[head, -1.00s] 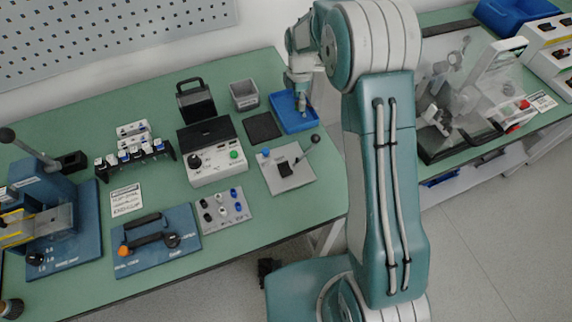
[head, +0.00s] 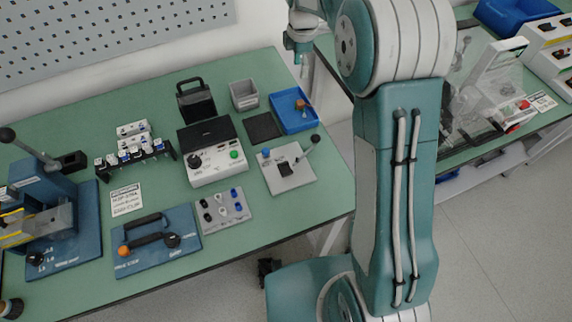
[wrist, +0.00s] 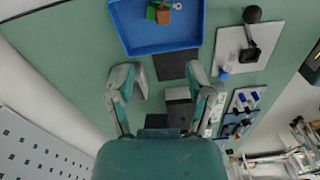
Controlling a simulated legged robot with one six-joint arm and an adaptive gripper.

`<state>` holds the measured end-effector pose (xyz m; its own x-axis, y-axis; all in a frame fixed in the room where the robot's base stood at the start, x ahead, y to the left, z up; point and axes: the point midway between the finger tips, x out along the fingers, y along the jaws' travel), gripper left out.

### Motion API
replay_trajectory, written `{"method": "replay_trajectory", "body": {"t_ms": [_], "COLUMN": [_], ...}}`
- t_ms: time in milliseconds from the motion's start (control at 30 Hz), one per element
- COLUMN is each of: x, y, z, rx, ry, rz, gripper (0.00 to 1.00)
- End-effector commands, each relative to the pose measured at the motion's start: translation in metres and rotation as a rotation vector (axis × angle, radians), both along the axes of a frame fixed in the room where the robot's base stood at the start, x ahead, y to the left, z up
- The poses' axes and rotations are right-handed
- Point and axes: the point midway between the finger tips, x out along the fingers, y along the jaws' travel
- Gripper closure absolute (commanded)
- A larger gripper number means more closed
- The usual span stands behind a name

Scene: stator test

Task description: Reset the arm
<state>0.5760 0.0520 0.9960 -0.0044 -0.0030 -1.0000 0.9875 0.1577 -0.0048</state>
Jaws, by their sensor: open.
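My gripper (wrist: 167,95) is open and empty in the wrist view, its two fingers spread apart above the green bench. In the head view my gripper (head: 303,68) hangs above the far right edge of the bench, behind and above the blue tray (head: 281,112). The tray also shows at the top of the wrist view (wrist: 135,40). A small orange-brown piece (wrist: 164,16) and a green piece (wrist: 152,12) lie in the tray, with a small metal ring beside them. My arm stands bent upright at the right of the bench.
On the green bench (head: 95,170) are a control box (head: 217,172), a grey bin (head: 244,95), a dark mat (head: 263,127), a lever plate (head: 287,178) and a blue press (head: 45,190). A second bench with a clear-covered machine stands right of my arm.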

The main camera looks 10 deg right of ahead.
Motion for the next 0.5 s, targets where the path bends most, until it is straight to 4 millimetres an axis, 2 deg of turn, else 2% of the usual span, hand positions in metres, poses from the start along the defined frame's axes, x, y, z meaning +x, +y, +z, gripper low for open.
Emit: {"method": "replay_trajectory", "body": {"t_ms": [367,500], "x": [0.000,-0.011], "y": [0.000,-0.003], "z": [0.001,0.017], "rx": [0.000,0.003], "ry": [-0.002,-0.025], "rz": [-0.004,-0.067], "gripper": [0.33,0.33]}}
